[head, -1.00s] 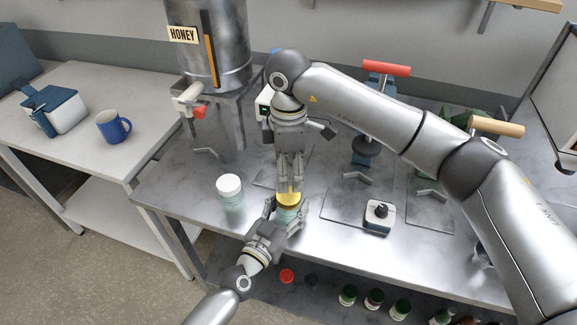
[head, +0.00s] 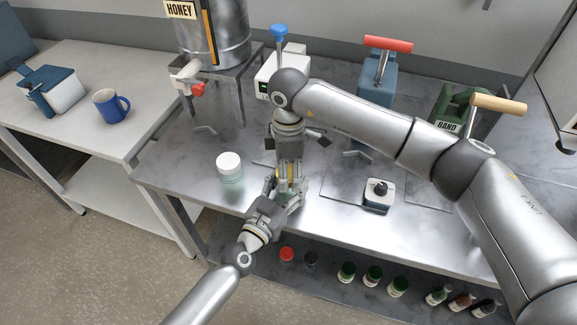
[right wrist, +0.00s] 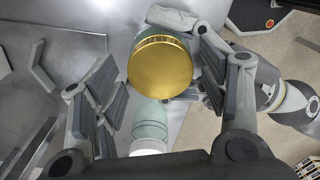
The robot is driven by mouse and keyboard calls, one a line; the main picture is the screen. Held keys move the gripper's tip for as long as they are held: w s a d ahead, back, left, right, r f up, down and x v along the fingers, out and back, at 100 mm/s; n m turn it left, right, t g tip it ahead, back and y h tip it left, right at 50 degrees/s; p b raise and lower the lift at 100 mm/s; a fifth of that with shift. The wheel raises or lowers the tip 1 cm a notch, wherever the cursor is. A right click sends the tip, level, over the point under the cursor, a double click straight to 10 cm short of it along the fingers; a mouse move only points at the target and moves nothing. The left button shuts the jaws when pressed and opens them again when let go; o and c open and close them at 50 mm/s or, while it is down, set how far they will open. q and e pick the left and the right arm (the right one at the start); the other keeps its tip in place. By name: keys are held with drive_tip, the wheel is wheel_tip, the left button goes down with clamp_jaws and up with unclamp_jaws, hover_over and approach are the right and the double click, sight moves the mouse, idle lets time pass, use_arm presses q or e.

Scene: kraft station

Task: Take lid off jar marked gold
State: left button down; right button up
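The gold lid (right wrist: 160,66) sits on its jar and faces me in the right wrist view; in the head view only a little yellow shows between fingers. My right gripper (head: 290,184) points down over it, its fingers open on both sides of the lid, with a gap at the left in the wrist view. My left gripper (head: 284,196) reaches in from the lower left and is shut around the jar below the lid. The jar body is mostly hidden by the fingers, and no marking on it can be read.
A white-lidded jar (head: 230,167) stands on the steel bench (head: 190,160) left of the grippers. A small device with a black knob (head: 379,194) is to the right. The honey tank (head: 214,40) stands behind. Several bottles and caps are on the lower shelf (head: 325,270).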

drive_tip(key=c, duration=0.9)
drive_tip(key=n, duration=0.7)
drive_tip(key=shift+r, duration=0.1)
drive_tip(key=n, duration=0.6)
drive_tip(key=shift+n, duration=0.3)
drive_tip(key=n, duration=0.6)
drive_tip(key=shift+n, duration=0.4)
drive_tip(key=n, duration=1.4)
drive_tip(key=shift+n, duration=0.4)
drive_tip(key=n, duration=0.6)
drive_tip(key=shift+n, duration=0.3)
drive_tip(key=n, duration=0.6)
drive_tip(key=shift+r, duration=0.1)
drive_tip(key=n, duration=0.6)
drive_tip(key=shift+r, duration=0.15)
